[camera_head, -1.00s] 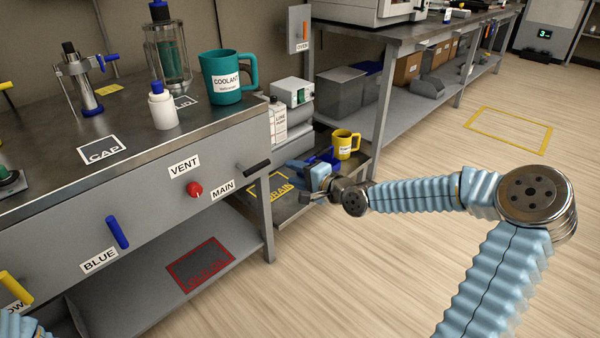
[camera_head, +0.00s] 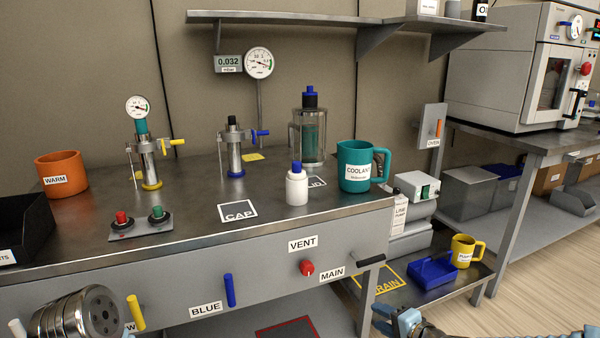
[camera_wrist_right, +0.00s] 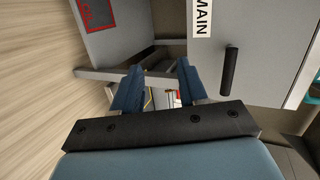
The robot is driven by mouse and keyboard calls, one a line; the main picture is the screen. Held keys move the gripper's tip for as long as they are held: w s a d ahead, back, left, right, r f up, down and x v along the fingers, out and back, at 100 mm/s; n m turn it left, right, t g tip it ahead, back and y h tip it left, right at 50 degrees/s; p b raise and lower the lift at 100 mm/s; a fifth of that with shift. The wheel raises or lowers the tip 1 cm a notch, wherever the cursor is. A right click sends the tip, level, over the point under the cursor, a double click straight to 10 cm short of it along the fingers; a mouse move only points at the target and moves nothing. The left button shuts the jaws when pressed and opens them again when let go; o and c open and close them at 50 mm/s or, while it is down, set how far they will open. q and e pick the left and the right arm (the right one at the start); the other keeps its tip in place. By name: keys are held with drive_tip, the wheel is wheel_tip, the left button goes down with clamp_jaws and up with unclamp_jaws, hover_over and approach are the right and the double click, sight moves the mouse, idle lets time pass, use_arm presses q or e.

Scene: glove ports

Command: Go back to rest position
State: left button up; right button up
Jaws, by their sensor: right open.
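My right gripper (camera_head: 391,320) shows at the bottom edge of the head view, low in front of the bench and near the drain shelf. In the right wrist view its two blue fingers (camera_wrist_right: 157,88) stand apart with nothing between them. They point toward the gap below the bench front, beside the black MAIN handle (camera_wrist_right: 230,69). My left arm shows only as a metal joint at the bottom left of the head view. The left gripper is out of view.
The steel bench (camera_head: 120,258) holds a teal coolant mug (camera_head: 355,168), a white bottle (camera_head: 297,187) and an orange cup (camera_head: 62,175). A blue tray (camera_head: 433,272) and yellow mug (camera_head: 463,250) stand on the low shelf. The floor at right is clear.

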drive_tip(key=s+a+f+n+g, duration=0.35)
drive_tip(key=s+a+f, duration=0.35)
drive_tip(key=a+f, duration=0.3)
drive_tip(key=s+f+n+g+h, duration=0.1)
drive_tip(key=s+f+n+g, duration=0.2)
drive_tip(key=s+f, duration=0.3)
drive_tip(key=s+a+f+n+g+h+p, duration=0.1)
drive_tip(key=s+f+n+g, duration=0.3)
drive_tip(key=s+f, duration=0.3)
drive_tip(key=s, duration=0.5)
drive_tip(key=shift+s+h, duration=0.3)
drive_tip(key=shift+s, duration=0.05)
